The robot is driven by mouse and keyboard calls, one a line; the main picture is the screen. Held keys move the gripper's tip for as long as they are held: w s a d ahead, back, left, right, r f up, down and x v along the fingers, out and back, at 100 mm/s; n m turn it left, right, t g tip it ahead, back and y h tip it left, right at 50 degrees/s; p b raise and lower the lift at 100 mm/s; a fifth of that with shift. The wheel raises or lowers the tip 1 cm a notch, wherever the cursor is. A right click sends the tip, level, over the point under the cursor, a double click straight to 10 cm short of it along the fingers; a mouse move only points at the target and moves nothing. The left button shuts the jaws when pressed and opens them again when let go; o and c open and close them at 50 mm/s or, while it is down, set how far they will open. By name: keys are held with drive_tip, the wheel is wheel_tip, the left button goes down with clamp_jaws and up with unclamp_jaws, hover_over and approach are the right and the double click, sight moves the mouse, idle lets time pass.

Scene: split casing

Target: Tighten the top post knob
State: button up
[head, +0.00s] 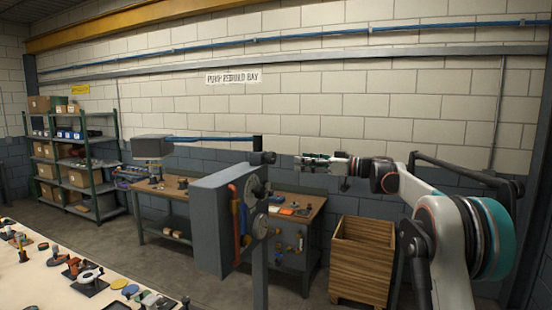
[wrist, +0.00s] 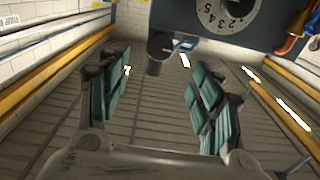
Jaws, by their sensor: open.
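The dark top post knob (head: 268,158) sits at the upper end of the grey post (head: 259,280), beside the top right corner of the grey casing (head: 209,225). In the wrist view the knob (wrist: 156,47) is a dark, round-ended cylinder below the casing's numbered dial (wrist: 238,12). My gripper (head: 305,160) is at about the knob's height, to its right, pointing left with a gap between them. In the wrist view my gripper (wrist: 158,88) is open, its teal-padded fingers apart and nothing between them. The knob appears beyond the fingertips, roughly centred between them.
Orange and blue pipes (head: 236,215) run down the casing's side. A workbench (head: 310,200) with small parts stands behind. A wooden crate (head: 362,262) is on the floor below my arm. A parts-covered table (head: 60,285) is at front left, and shelves (head: 80,165) stand far left.

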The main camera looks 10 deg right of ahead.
sight(274, 159)
drive_tip(key=p+x, duration=0.2)
drive_tip(key=x, duration=0.9)
drive_tip(key=shift+a, duration=0.1)
drive_tip(key=c, duration=1.1)
